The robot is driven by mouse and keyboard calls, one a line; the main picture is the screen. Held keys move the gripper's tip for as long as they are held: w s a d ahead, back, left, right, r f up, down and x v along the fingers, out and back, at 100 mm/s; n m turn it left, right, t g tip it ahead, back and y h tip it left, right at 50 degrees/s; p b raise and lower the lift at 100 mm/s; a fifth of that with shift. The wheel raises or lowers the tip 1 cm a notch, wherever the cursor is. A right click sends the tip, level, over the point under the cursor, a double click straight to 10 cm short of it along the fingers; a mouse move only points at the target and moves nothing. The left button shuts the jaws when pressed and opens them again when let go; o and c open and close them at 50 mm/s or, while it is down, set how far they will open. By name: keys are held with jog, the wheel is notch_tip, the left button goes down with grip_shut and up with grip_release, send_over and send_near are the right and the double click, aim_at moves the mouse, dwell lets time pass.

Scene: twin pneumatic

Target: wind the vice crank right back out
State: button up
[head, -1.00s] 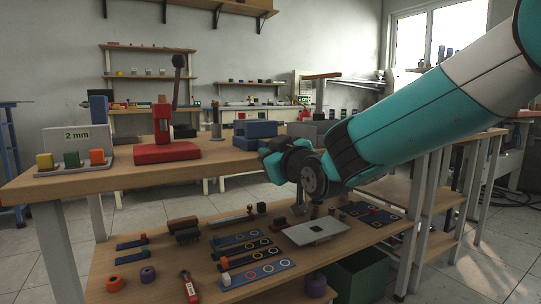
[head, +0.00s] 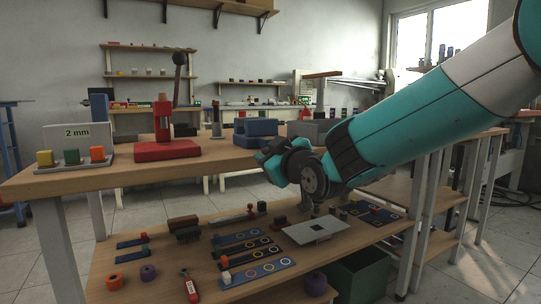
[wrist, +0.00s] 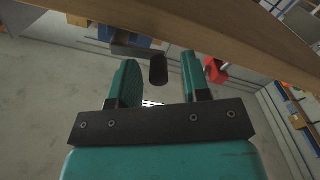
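The blue vice (head: 257,130) sits on the upper bench top, near its front edge. My gripper (head: 268,155) is just in front of that edge, below the vice; its fingertips are hard to make out in the head view. In the wrist view my gripper (wrist: 160,82) is open, with its two teal fingers apart. A dark cylinder, apparently the crank handle (wrist: 158,69), shows between the fingertips, with visible gaps on both sides. The rest of the crank is hidden in the head view. A blue and grey body, apparently the vice (wrist: 130,40), is beyond it.
The wooden bench edge (wrist: 200,32) crosses the wrist view close to the fingers. A red lever press (head: 167,150) and a block stand (head: 75,166) are to the left on the bench. A grey block (head: 309,129) is right of the vice. The lower shelf (head: 150,255) holds many parts.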

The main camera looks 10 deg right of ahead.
jog(key=b+v, duration=0.1)
jog(key=v, duration=1.6)
jog(key=shift+s, duration=0.2)
jog(key=shift+d+r, duration=0.1)
